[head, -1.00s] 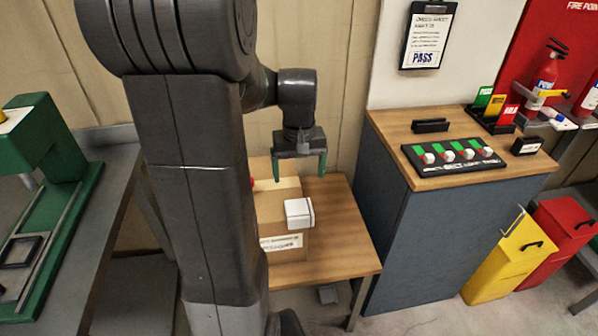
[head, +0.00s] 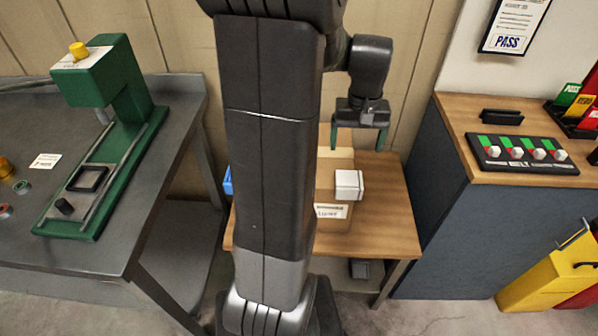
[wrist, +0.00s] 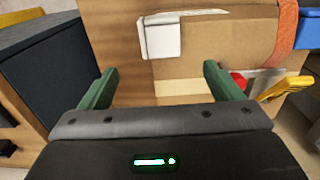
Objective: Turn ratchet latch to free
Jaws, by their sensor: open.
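My gripper (head: 358,140) is open and empty above the wooden table; its two green fingers also show in the wrist view (wrist: 160,70). A cardboard box (head: 330,222) stands on the table below it, partly hidden by my column. In the wrist view an orange strap (wrist: 287,30) runs by the box. A small red part (wrist: 238,80) and a yellow lever-like part (wrist: 285,88) are at its lower end, beyond the right finger. I cannot tell which part is the ratchet latch or how it is turned.
A blue object (head: 228,180) shows left of my column. A green press (head: 110,150) stands on the grey bench. A dark cabinet (head: 440,220) stands right.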

